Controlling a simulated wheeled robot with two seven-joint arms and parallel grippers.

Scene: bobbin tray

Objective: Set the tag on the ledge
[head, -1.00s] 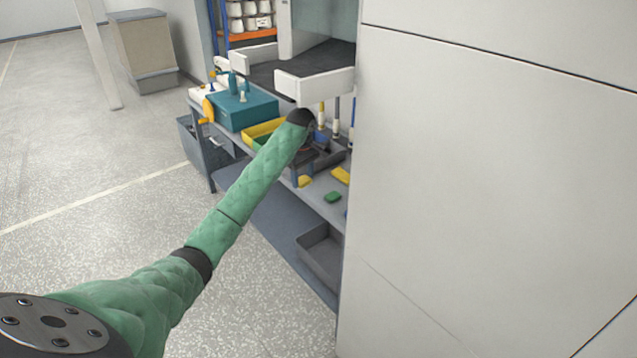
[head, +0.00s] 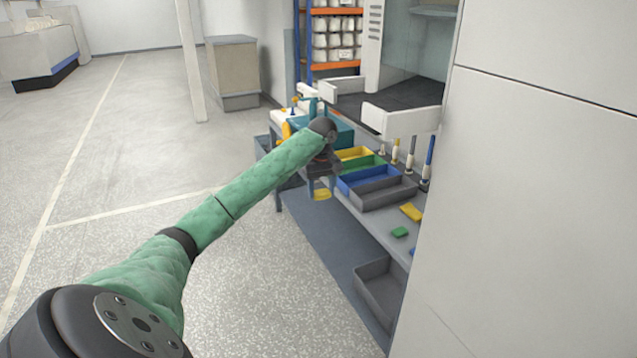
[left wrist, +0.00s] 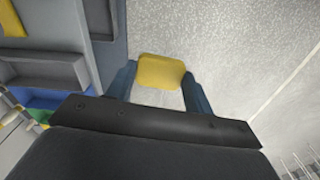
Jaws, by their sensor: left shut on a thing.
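My left gripper (head: 318,184) hangs beside the front edge of the bench, pointing down. It is shut on a yellow tag (head: 322,194), which shows below its fingers. In the left wrist view the yellow tag (left wrist: 161,71) sits between the two blue-grey fingertips, with pale floor behind it. A second yellow tag (head: 411,212) and a green tag (head: 399,232) lie on the grey bench top (head: 378,228). I cannot tell for sure which surface is the ledge. My right gripper is not in view.
Yellow, green, blue and grey trays (head: 386,193) stand on the bench, right of my gripper. A teal box (head: 343,133) is behind my wrist. A grey bin (head: 380,290) sits lower. A white cabinet wall (head: 540,200) closes the right side; open floor (head: 130,160) lies left.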

